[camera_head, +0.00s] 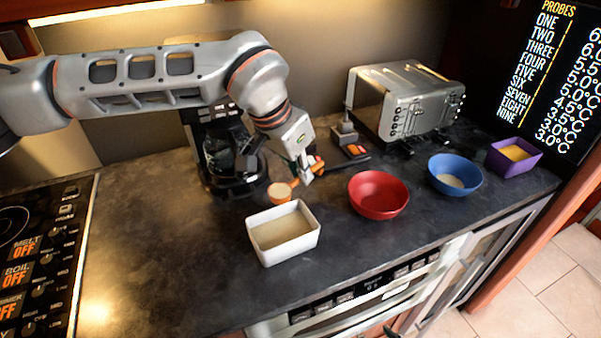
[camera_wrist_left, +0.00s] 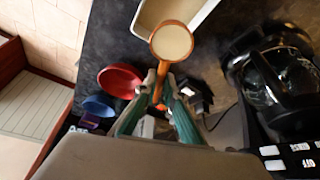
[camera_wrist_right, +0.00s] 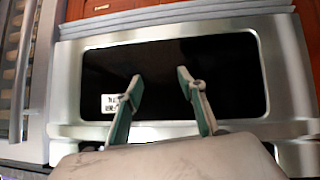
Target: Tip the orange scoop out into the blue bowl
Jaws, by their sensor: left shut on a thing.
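My left gripper (camera_head: 306,172) is shut on the handle of the orange scoop (camera_head: 281,193). In the left wrist view the gripper (camera_wrist_left: 158,98) pinches the scoop's handle, and the round cup (camera_wrist_left: 171,41) looks level and full of pale powder. The scoop is near the back edge of the white tub, and its exact height is unclear. The blue bowl (camera_head: 466,184) stands well to the right, beyond the red bowl, with some pale material inside. My right gripper (camera_wrist_right: 160,80) is open and empty in front of a dark-windowed appliance door.
The white tub (camera_head: 287,254) holds pale powder. The red bowl (camera_head: 378,205) stands between scoop and blue bowl. A purple container (camera_head: 519,169) is farther right. A coffee maker (camera_head: 228,165) stands left of the scoop; a toaster (camera_head: 400,100) stands at the back. The front left counter is clear.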

